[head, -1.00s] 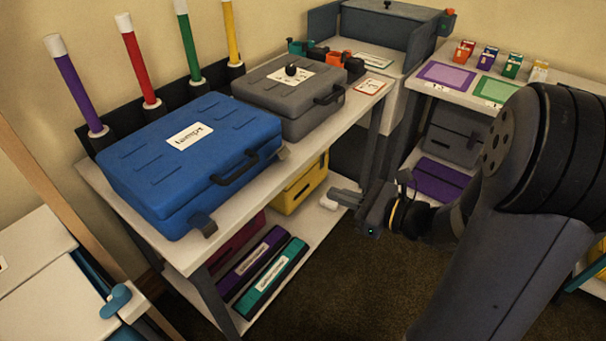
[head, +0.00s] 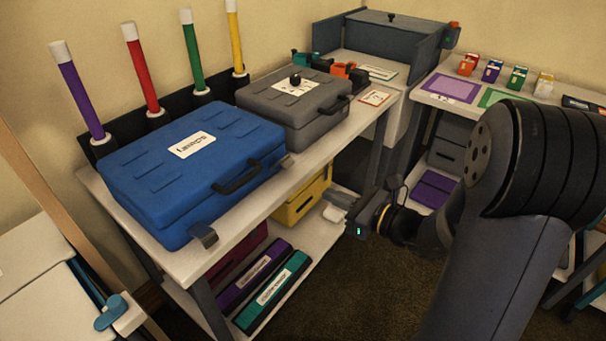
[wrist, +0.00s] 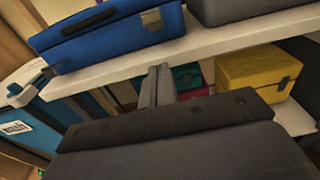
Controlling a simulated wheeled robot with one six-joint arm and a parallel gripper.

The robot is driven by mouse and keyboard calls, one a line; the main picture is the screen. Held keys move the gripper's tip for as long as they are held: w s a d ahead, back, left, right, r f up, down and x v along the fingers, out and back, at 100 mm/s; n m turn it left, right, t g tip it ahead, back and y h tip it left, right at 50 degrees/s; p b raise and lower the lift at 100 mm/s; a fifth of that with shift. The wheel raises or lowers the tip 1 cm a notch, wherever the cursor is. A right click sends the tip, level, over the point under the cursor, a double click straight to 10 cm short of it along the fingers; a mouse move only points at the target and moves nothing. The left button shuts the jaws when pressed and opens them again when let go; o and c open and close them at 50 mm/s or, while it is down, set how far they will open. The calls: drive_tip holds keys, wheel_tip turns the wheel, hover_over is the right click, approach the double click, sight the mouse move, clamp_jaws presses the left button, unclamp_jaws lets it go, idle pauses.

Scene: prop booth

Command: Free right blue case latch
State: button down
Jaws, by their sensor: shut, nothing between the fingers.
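The blue case (head: 200,165) lies closed on the left part of the white table, with a white label on its lid and a dark handle (head: 237,177) on its front. Its right latch (head: 286,160) is a small grey tab at the front right corner; it also shows in the wrist view (wrist: 152,19). The left latch (head: 203,236) sits near the front left corner. I cannot tell from here how far each latch is turned. My gripper (head: 336,207) is shut and empty, in front of the table and lower than its top, apart from the case.
A grey case (head: 290,108) stands beside the blue one. Below the table top (head: 330,137), a shelf holds a yellow box (head: 303,197) and purple and teal boxes. Coloured rods stand behind. The table edge lies between my gripper and the case.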

sight(282, 165)
drive_tip(key=shift+w+a+r, duration=0.35)
drive_tip(key=shift+w+a, duration=0.55)
drive_tip(key=shift+a, duration=0.25)
drive_tip(key=shift+w+a+r, duration=0.3)
drive_tip(key=shift+w+a, duration=0.65)
drive_tip(key=shift+a, duration=0.25)
drive_tip(key=shift+w+a+r, duration=0.35)
drive_tip(key=shift+w+a, duration=0.55)
drive_tip(key=shift+a, duration=0.25)
drive_tip(key=shift+r, duration=0.15)
drive_tip(key=shift+r+p, duration=0.15)
drive_tip(key=shift+p, duration=0.7)
